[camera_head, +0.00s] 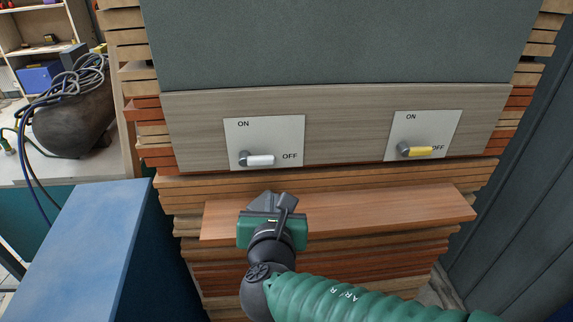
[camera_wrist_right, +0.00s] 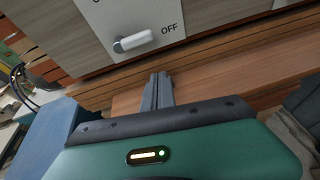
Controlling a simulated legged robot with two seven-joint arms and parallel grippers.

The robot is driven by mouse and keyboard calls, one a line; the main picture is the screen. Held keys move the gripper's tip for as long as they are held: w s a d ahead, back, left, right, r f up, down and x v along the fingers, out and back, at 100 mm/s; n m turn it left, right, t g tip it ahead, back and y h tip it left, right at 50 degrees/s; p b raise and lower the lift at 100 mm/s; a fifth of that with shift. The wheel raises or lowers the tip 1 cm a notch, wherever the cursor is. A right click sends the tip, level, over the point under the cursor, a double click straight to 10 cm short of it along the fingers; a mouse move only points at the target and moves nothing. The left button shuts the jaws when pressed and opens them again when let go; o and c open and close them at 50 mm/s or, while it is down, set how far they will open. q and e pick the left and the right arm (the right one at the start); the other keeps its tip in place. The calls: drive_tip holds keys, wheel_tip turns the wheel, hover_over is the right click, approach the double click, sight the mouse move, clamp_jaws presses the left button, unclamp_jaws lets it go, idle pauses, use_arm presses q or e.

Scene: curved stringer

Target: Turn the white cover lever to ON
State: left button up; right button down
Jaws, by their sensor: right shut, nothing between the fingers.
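The white cover lever (camera_head: 259,160) sits on the left white plate (camera_head: 285,132), which is marked ON at the top and OFF at the right. The lever lies level and points right, toward OFF. It also shows in the right wrist view (camera_wrist_right: 134,41), near the top. My right gripper (camera_head: 279,198) is shut and empty, below the lever and apart from it, in front of the wooden ledge. Its closed fingers also show in the right wrist view (camera_wrist_right: 158,88). My left gripper is not in view.
A yellow lever (camera_head: 415,152) on a second plate (camera_head: 440,128) at the right points to its OFF. A reddish wooden ledge (camera_head: 400,212) juts out below the plates. A blue box (camera_head: 85,235) stands at the left, and a dark tank with hoses (camera_head: 75,125) lies behind it.

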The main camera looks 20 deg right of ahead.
sight(257, 159)
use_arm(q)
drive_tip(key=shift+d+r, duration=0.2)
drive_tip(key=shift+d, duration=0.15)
use_arm(e)
drive_tip(key=shift+s+a+f+n+t+y, duration=0.15)
drive_tip(key=shift+a+n+y, duration=0.1)
drive_tip(key=shift+a+n, duration=0.15)
drive_tip(key=shift+s+a+f+n+t+y, duration=0.15)
drive_tip(key=shift+a+n+y, duration=0.1)
drive_tip(key=shift+n, duration=0.25)
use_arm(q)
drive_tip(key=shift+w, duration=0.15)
use_arm(e)
drive_tip(key=shift+w, duration=0.2)
